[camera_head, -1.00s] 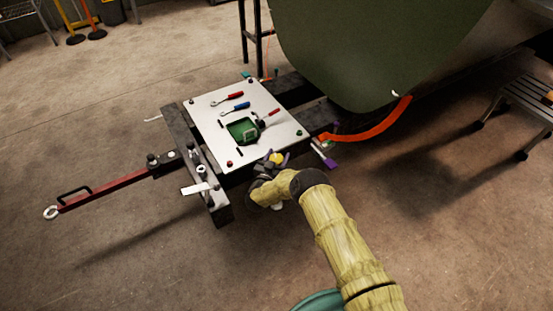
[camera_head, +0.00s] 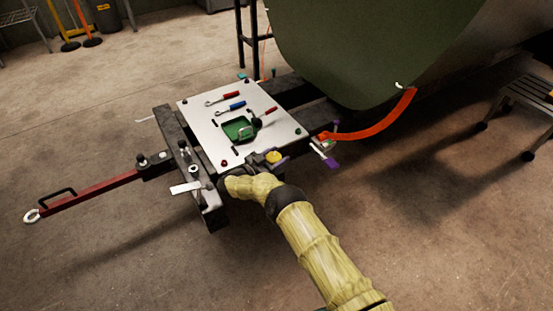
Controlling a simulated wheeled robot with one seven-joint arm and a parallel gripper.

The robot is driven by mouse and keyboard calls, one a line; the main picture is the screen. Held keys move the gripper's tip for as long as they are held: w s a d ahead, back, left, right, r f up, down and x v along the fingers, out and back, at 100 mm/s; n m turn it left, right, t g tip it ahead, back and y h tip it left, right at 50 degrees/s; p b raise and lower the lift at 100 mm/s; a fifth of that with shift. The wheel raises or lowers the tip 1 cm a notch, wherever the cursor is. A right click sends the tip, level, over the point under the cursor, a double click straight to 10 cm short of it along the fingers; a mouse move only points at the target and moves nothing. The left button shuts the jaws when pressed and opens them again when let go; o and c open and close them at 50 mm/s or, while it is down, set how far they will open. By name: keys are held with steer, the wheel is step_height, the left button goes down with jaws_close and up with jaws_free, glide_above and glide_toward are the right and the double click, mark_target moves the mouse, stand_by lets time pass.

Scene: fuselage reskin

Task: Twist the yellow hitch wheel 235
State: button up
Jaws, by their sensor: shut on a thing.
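My arm, in a yellowish sleeve, reaches up from the lower right. How far the wheel is turned cannot be made out.
The white panel (camera_head: 210,130) carries red and blue handled tools and a green recess (camera_head: 240,128). A red drawbar (camera_head: 100,188) sticks out to the left. An orange strip (camera_head: 385,122) and the green fuselage skin (camera_head: 350,50) stand at the right. The floor in front is clear.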

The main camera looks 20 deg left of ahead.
mark_target(277, 154)
steer(key=o, duration=1)
steer(key=shift+c, duration=0.2)
step_height(277, 154, up, 10)
steer(key=p, duration=0.6)
